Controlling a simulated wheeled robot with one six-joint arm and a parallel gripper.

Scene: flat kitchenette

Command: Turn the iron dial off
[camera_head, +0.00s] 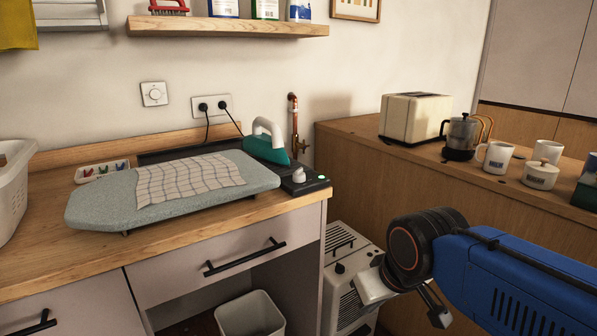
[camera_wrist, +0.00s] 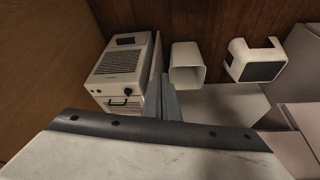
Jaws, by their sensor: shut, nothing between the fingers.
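The teal iron (camera_head: 266,148) with a white handle rests at the right end of the ironing board (camera_head: 105,205). Just in front of it, a black control box (camera_head: 305,186) carries a white knob (camera_head: 299,175), which looks like the iron dial, and a small green light (camera_head: 322,178). The knob's exact setting is too small to read. My gripper (camera_head: 374,289) is right of and below the dial, beyond the counter's right edge, apart from it. In the wrist view its fingers (camera_wrist: 167,98) are together and empty; the dial does not show there.
A checked cloth (camera_head: 190,180) lies on the board. A white heater-like unit (camera_head: 345,260) stands below, near my gripper. A wall dial (camera_head: 154,94) and sockets (camera_head: 211,107) are behind. A copper pipe with a valve (camera_head: 294,120) rises behind the box. A toaster (camera_head: 413,118) and mugs stand right.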

